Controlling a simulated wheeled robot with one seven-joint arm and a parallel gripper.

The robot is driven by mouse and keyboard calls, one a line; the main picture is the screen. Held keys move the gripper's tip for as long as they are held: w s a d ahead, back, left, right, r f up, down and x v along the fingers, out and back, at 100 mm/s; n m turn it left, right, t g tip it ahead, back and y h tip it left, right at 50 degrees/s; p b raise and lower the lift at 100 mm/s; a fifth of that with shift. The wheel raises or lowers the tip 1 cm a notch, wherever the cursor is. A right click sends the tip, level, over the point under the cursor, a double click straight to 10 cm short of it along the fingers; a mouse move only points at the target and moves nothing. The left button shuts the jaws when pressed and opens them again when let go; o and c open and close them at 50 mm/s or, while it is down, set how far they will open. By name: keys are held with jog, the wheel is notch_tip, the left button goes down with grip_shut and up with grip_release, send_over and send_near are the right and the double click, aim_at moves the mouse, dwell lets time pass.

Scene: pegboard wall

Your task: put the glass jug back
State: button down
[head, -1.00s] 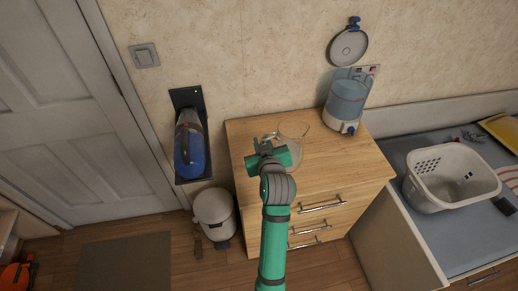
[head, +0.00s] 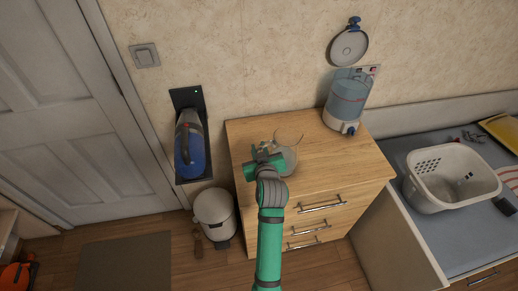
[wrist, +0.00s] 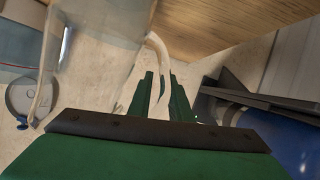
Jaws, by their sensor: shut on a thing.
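The glass jug (head: 288,158) is clear and hard to make out against the wooden dresser top in the head view. My gripper (head: 262,153) is at its left side. In the wrist view the jug (wrist: 98,45) fills the upper left, and its pale curved handle (wrist: 158,48) runs between the two green fingers of my gripper (wrist: 160,86). The gripper is shut on the handle. Whether the jug's base touches the dresser top cannot be told, as my wrist hides part of it.
The dresser top (head: 341,165) is mostly bare. A water dispenser (head: 346,100) stands at its back right, below a round lid (head: 349,47) on the wall. A blue handheld vacuum (head: 190,150) hangs left of the dresser. A white bin (head: 214,212) and laundry basket (head: 450,178) flank it.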

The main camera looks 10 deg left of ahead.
jog(key=c, duration=1.6)
grip_release()
